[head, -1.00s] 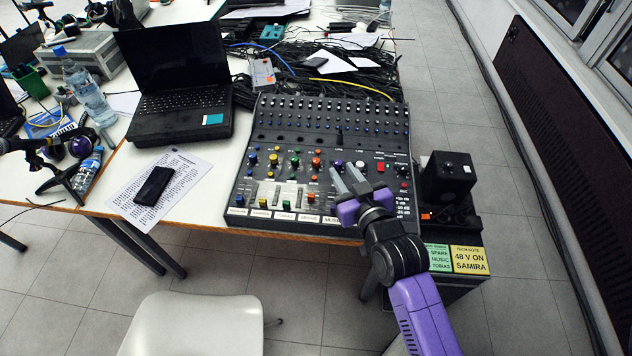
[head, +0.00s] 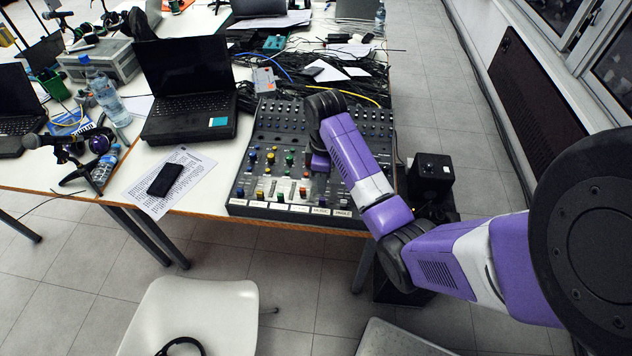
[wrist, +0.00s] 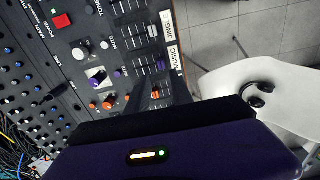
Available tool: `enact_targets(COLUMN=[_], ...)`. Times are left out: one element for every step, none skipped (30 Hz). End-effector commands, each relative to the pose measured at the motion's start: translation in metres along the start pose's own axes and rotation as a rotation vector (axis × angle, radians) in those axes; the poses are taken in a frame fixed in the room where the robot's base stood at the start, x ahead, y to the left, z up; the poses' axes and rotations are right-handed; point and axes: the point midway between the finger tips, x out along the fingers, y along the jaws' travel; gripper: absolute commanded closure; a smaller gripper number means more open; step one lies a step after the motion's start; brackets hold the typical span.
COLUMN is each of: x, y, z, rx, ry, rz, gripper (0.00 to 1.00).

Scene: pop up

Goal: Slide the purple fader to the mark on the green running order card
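The black mixing desk (head: 262,200) lies at the table's front edge, with coloured knobs and a row of white labels. My gripper (head: 319,168) is over its right part, mostly hidden by my arm. In the wrist view the desk (wrist: 72,66) appears turned, with a MUSIC label (wrist: 173,58) beside fader slots. A small purple cap or knob (wrist: 118,73) shows there; I cannot tell whether it is the purple fader. The dark gripper body fills the bottom of that view, and its finger gap is unclear. The green running order card is not visible now.
A laptop (head: 186,88) and a phone (head: 165,180) on a paper sheet lie left of the desk. Cables (head: 300,75) are heaped behind it. A black box (head: 431,176) stands to its right. A white chair (head: 195,312) stands in front.

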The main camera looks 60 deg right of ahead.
Motion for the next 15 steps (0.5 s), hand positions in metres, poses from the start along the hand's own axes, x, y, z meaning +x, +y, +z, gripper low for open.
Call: enact_targets(x=[0.001,0.002,0.004,0.005,0.007,0.011,0.014,0.018,0.023,0.027,0.031,0.036,0.040,0.044,0.050], y=[-0.003,-0.003,-0.003,-0.003,-0.003,-0.003,-0.003,-0.003,-0.004,-0.004,-0.004,-0.004,-0.003,-0.004,-0.004], z=[0.002,0.002,0.001,0.001,0.002,0.002,0.002,0.002,0.002,0.002,0.002,0.002,0.002,0.002,0.002], rx=[-0.016,-0.021,-0.025,-0.025,-0.025,-0.024,-0.024,-0.023,-0.023,-0.023,-0.023,-0.023,-0.023,-0.023,-0.023], ry=[-0.007,-0.008,-0.007,-0.006,-0.007,-0.007,-0.006,-0.006,-0.007,-0.006,-0.006,-0.007,-0.006,-0.006,-0.006], rz=[-0.010,-0.012,-0.010,-0.010,-0.010,-0.010,-0.010,-0.010,-0.011,-0.010,-0.010,-0.011,-0.010,-0.010,-0.010], gripper=[0.73,0.73,0.73,0.73,0.73,0.73,0.73,0.73,0.73,0.73,0.73,0.73,0.73,0.73,0.73])
